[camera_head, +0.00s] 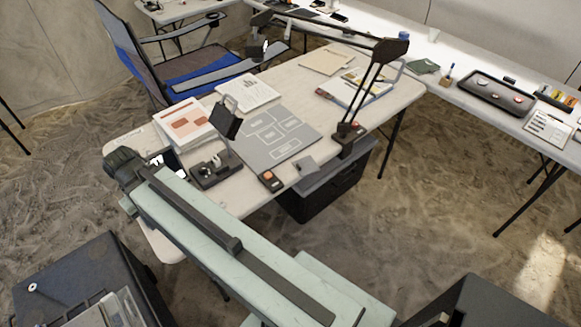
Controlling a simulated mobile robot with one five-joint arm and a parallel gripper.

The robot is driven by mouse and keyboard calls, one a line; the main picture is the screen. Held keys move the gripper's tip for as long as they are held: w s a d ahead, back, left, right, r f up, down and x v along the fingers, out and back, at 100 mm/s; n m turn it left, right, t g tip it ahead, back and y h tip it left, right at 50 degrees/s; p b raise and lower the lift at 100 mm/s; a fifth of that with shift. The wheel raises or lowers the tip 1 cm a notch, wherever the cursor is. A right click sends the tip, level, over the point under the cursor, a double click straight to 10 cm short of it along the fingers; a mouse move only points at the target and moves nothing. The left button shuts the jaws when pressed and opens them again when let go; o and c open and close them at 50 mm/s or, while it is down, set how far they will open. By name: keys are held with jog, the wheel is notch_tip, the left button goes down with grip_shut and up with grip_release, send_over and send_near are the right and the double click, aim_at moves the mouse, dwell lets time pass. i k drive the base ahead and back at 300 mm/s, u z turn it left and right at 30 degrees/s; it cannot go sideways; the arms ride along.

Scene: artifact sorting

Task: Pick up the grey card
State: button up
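A small grey card (306,165) lies flat near the front edge of the white table, just right of a small dark block with an orange top. A larger grey sorting board (274,140) with outlined, labelled boxes lies behind and left of it. My pale green arm crosses the lower middle of the view, its dark joint at the upper left end. I cannot make out my gripper's fingers, and nothing touches the card.
A black lamp (350,130) is clamped just right of the card. The dark block (271,181) and a black holder (214,170) stand to its left. A dark bin (325,190) sits under the table (237,200). A blue chair (185,70) is behind.

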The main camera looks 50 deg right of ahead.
aim_at(306, 166)
jog(key=u, duration=1.9)
jog(key=k, duration=0.75)
jog(key=z, duration=0.6)
